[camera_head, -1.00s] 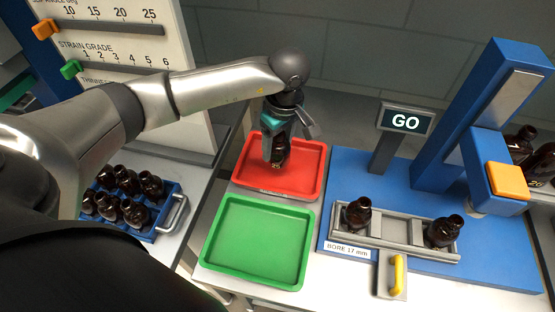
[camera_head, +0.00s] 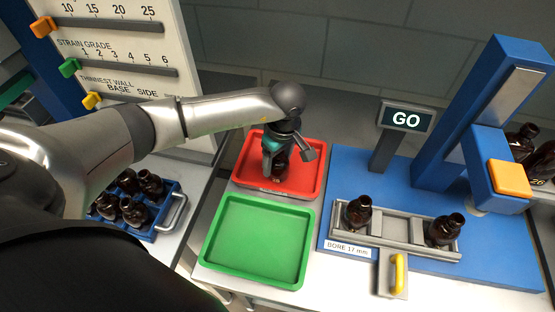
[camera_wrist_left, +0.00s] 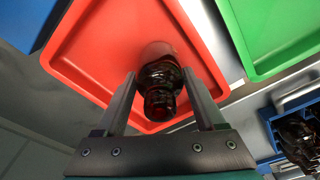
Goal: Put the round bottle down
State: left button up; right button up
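The round bottle is dark amber glass. In the head view the bottle (camera_head: 281,170) is upright at the red tray (camera_head: 249,183), partly hidden by my left gripper (camera_head: 275,168). In the left wrist view the bottle (camera_wrist_left: 160,82) sits between the two fingers of my left gripper (camera_wrist_left: 160,74), its neck toward the camera and the red tray (camera_wrist_left: 95,50) behind it. The fingers close on its sides. The bottle's base appears at or very near the tray floor; contact is hidden. My right gripper is not in view.
An empty green tray (camera_head: 255,242) lies in front of the red one. A blue crate (camera_head: 170,214) of bottles stands left. At right, a blue gauge stand (camera_head: 452,140) has a GO display (camera_head: 406,120) and a grey rack (camera_head: 396,235) with two bottles.

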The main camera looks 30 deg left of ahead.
pick_arm(q)
jog(key=o, duration=0.4)
jog(key=shift+c, duration=0.2)
jog(key=shift+r, duration=0.1)
jog(key=shift+r+p, duration=0.2)
jog(key=shift+p, duration=0.1)
jog(key=r, duration=0.4)
jog(key=d+r, duration=0.1)
jog(key=r, duration=0.6)
jog(key=shift+s+d+r+b, duration=0.2)
jog(key=shift+s+r+b, duration=0.05)
jog(key=shift+r+b, duration=0.1)
